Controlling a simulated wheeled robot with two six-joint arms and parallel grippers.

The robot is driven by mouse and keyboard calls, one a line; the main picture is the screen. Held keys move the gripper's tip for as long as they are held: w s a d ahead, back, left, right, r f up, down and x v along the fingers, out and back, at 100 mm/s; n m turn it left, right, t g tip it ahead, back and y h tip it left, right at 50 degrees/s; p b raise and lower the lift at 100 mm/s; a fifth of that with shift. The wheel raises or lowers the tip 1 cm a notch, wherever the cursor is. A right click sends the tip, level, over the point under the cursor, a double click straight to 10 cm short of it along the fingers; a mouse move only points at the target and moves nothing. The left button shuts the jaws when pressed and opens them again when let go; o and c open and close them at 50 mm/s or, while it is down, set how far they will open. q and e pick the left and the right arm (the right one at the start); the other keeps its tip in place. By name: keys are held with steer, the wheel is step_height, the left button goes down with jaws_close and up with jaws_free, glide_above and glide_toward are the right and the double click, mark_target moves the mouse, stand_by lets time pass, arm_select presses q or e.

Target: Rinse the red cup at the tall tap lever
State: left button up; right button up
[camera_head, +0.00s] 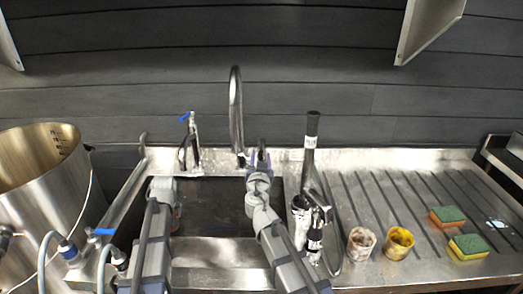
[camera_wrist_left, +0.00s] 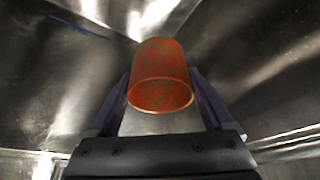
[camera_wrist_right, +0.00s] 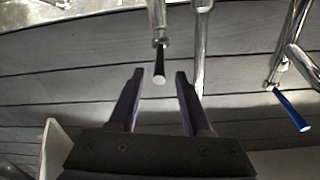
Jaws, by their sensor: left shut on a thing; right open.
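The red cup (camera_wrist_left: 160,75) is held between the fingers of my left gripper (camera_wrist_left: 160,112); its rim faces the left wrist camera. In the head view my left gripper is low in the sink (camera_head: 215,250), mostly hidden by its own arm, so the cup hardly shows there. The tall tap (camera_head: 236,105) rises at the sink's back edge. Its black-tipped lever (camera_wrist_right: 159,62) shows in the right wrist view, just beyond and between the fingertips. My right gripper (camera_head: 262,150) is open and empty beside the tap base; the fingers (camera_wrist_right: 160,75) look apart from the lever. No water is visible.
A shorter tap with a blue lever (camera_head: 185,118) stands left of the tall tap. A black-handled fixture (camera_head: 311,135) stands right of the sink. Two stained cups (camera_head: 361,244) (camera_head: 398,243) and two sponges (camera_head: 447,215) (camera_head: 468,247) are on the drainboard. A large steel pot (camera_head: 45,195) is at left.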

mark_target(262, 143)
steer(key=w, duration=0.5)
steer(key=shift+w+d, duration=0.15)
jaws_close()
stand_by(1.2)
